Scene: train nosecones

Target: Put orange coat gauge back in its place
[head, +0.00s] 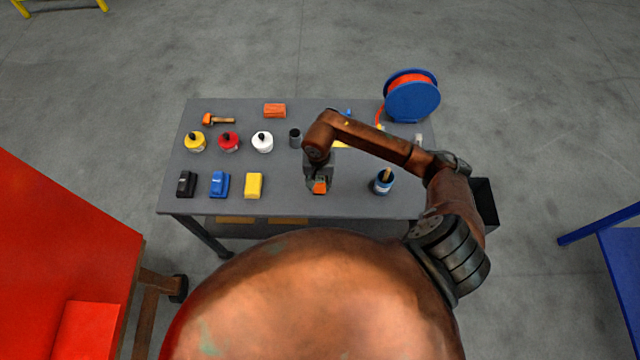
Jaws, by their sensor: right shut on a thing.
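My right arm reaches in from the right over the grey table (290,208). My right gripper (319,188) points down near the front middle of the table and is shut on a small orange thing, which I take for the orange coat gauge (320,186). Only part of the gauge shows between the fingers. I cannot tell whether it touches the tabletop. A yellow block (254,185), a blue device (220,183) and a black device (186,184) stand in a row to the left of the gripper. My left gripper is not in view.
An orange-headed hammer (217,120) and an orange block (275,111) lie farther back. A blue pot (383,184) and a blue reel (412,100) are on the right.

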